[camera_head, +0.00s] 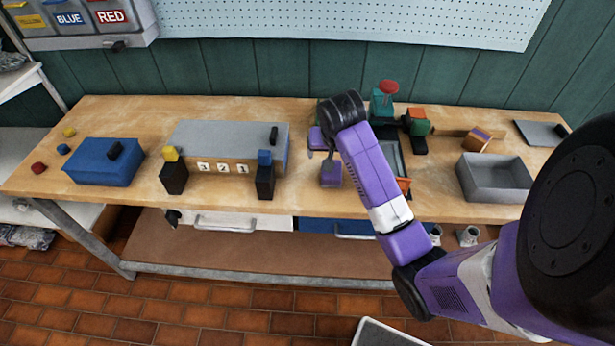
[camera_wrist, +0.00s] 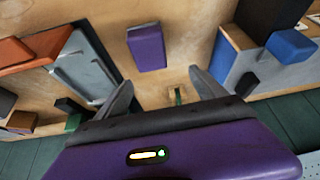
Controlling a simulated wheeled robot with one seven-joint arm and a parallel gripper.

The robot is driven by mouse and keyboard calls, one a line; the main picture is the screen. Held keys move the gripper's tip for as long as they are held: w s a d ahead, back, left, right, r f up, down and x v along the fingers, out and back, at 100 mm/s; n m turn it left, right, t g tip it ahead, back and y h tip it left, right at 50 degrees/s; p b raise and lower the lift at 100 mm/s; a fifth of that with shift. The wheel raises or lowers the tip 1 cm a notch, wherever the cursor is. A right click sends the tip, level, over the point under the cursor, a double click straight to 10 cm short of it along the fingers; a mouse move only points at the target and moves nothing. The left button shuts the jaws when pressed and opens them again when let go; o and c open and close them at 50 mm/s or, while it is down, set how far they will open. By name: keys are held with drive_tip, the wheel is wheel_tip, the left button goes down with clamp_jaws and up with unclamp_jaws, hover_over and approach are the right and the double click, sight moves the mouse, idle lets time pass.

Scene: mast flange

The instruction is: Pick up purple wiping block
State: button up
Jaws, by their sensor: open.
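The purple wiping block (camera_wrist: 146,48) lies on the wooden bench top in the wrist view, a little beyond the fingertips. In the head view a purple block (camera_head: 331,175) shows near the bench's front edge, just below my gripper. My gripper (camera_wrist: 160,80) is open and empty, its two grey fingers apart with bare wood between them. In the head view my gripper (camera_head: 320,154) is partly hidden behind my own wrist, so its height above the bench is hard to tell.
Left of my gripper stand a grey-topped numbered box (camera_head: 215,140) and dark blocks (camera_head: 265,180) with coloured tops. A blue box (camera_head: 103,172) lies further left. On the right are a green-and-red fixture (camera_head: 383,102), a grey open bin (camera_head: 494,180) and a wooden wedge (camera_head: 478,143).

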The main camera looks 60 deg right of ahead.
drive_tip(key=shift+s+a+f+m+g+y, duration=0.2)
drive_tip(key=shift+s+a+f, duration=0.1)
drive_tip(key=shift+s, duration=0.15)
drive_tip(key=shift+s+a+f+m+g+y, duration=0.1)
drive_tip(key=shift+s+a+f+g, duration=0.15)
drive_tip(key=shift+s, duration=0.2)
drive_tip(key=shift+f, duration=0.25)
drive_tip(key=shift+p+x, duration=0.7)
drive_tip(key=shift+x, duration=2.9)
drive_tip(key=shift+w+d+r, duration=0.1)
drive_tip(key=shift+w, duration=0.05)
drive_tip(key=c, duration=1.5)
wheel_tip(320, 180, up, 20)
drive_tip(key=p, duration=0.3)
drive_tip(key=shift+d, duration=0.1)
